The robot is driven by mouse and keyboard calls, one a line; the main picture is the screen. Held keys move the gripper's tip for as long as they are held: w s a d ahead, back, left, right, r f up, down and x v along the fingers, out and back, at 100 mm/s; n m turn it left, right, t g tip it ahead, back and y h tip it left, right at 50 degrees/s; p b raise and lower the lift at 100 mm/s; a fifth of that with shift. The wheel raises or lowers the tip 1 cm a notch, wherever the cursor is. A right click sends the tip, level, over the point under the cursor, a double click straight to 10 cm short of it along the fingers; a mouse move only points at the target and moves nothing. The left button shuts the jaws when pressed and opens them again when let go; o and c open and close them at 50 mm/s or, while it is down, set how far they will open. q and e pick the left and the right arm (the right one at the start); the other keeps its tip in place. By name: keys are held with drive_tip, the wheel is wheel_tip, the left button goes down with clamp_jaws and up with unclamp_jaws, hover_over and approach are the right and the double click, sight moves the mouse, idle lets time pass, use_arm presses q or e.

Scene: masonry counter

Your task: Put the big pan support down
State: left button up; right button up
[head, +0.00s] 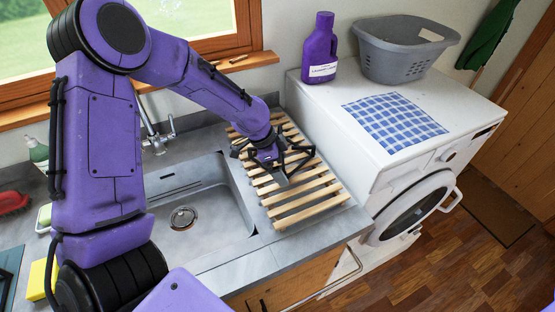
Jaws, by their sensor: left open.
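My left gripper (274,172) reaches down over a pale wooden slatted rack (312,210) on the counter, right of the sink. It is open. A black pan support (301,150) with thin, angled prongs is at the gripper and appears to lie on the slats. The gripper covers its middle, so I cannot tell whether the fingers still touch it. My right gripper is not in view.
The sink (200,212) lies left of the rack. A white washing machine (345,135) stands to the right, bearing a blue checked cloth (394,122), a purple bottle (320,48) and a grey basket (405,50). The rack's front slats are bare.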

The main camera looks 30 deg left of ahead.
use_arm(q)
drive_tip(key=b+v, duration=0.1)
drive_tip(key=v, duration=1)
drive_tip(key=shift+w+r, duration=0.15)
drive_tip(key=shift+r, duration=0.1)
drive_tip(key=shift+a, duration=0.1)
